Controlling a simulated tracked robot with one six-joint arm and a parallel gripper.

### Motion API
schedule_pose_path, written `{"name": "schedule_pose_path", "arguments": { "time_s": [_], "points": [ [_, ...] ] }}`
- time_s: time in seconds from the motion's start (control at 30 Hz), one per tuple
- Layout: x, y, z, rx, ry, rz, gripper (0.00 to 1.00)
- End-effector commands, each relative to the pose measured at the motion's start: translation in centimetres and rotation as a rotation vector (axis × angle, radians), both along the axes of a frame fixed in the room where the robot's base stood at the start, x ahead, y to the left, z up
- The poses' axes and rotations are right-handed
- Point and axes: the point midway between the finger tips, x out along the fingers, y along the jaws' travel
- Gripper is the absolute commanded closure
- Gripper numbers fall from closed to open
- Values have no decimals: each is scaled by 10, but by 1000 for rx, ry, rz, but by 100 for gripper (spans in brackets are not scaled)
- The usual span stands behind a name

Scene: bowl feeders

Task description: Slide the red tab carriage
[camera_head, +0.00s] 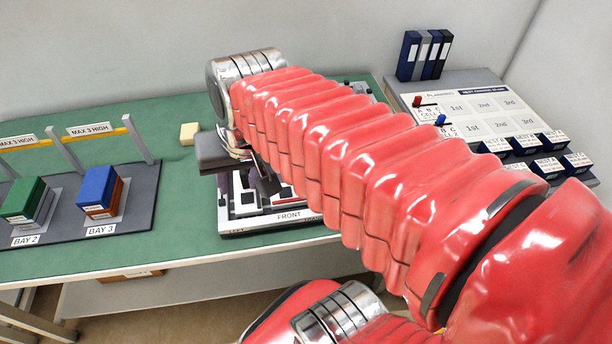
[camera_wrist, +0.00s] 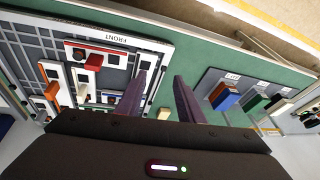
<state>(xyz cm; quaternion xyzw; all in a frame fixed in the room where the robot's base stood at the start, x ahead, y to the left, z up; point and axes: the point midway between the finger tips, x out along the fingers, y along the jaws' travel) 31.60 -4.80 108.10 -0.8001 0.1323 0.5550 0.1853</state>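In the wrist view a red tab (camera_wrist: 93,61) sits on a board (camera_wrist: 163,48) whose FRONT label reads upside down. White and dark strips lie around it, and I cannot make out exactly which part is its carriage. My gripper (camera_wrist: 161,75) is open, with its two dark fingers apart and nothing between them. The fingers are to the right of the red tab in that view, near the board's edge, not touching the tab. In the head view the board (camera_head: 272,228) is partly hidden by my arm, and my gripper (camera_head: 216,152) is over its left side.
Orange tabs (camera_wrist: 51,91) stand elsewhere on the board. A pale yellow block (camera_head: 189,133) lies on the green table (camera_head: 180,215). A dark rack (camera_head: 142,200) with green (camera_head: 22,197) and blue (camera_head: 97,186) blocks is at left. A planning board (camera_head: 480,104) is at right.

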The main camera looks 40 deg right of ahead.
Motion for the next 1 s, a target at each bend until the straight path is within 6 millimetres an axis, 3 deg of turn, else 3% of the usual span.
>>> {"name": "schedule_pose_path", "arguments": {
  "time_s": [0.5,1.0],
  "points": [
    [15,-91,-12,293,174,-689,66],
    [3,-193,-32,597,313,-1339,66]
  ]
}}
